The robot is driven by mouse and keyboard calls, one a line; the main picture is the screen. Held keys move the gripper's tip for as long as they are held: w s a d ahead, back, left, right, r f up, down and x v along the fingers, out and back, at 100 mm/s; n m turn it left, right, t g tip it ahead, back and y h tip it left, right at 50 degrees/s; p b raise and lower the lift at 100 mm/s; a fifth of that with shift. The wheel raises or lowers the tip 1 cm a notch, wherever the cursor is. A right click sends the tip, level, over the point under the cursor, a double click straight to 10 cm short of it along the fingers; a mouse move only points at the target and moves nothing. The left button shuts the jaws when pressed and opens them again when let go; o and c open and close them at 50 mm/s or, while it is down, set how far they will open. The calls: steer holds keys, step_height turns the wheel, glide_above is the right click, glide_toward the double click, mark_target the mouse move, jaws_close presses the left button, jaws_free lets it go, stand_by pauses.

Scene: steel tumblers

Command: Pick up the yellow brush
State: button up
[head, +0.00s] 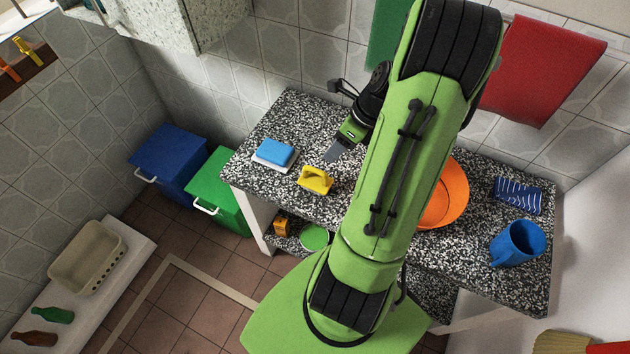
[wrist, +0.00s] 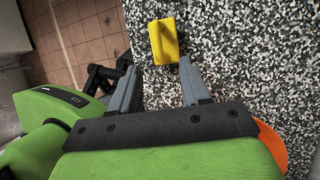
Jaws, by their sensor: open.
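The yellow brush (head: 315,180) sits on the speckled countertop (head: 300,120), near its front edge, with its raised handle upward. It also shows in the wrist view (wrist: 164,42), just beyond my fingertips and between their lines. My gripper (head: 335,151) is behind the brush and slightly to its right in the head view, apart from it. In the wrist view, my gripper (wrist: 157,65) has its two grey fingers spread with nothing between them. How high the fingertips are above the counter is hard to tell.
A blue sponge on a white base (head: 274,154) lies left of the brush. Blue (head: 170,160) and green (head: 220,190) bins stand left of the counter.

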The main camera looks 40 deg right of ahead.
mark_target(318, 170)
steer(key=b+x, duration=0.1)
steer(key=x, duration=0.4)
steer(key=shift+a+f+b, duration=0.3)
steer(key=b+x, duration=0.2)
steer(key=x, duration=0.3)
steer(key=shift+w+a+f, duration=0.1)
steer(key=shift+f, duration=0.15)
steer(key=shift+r, duration=0.1)
jaws_close()
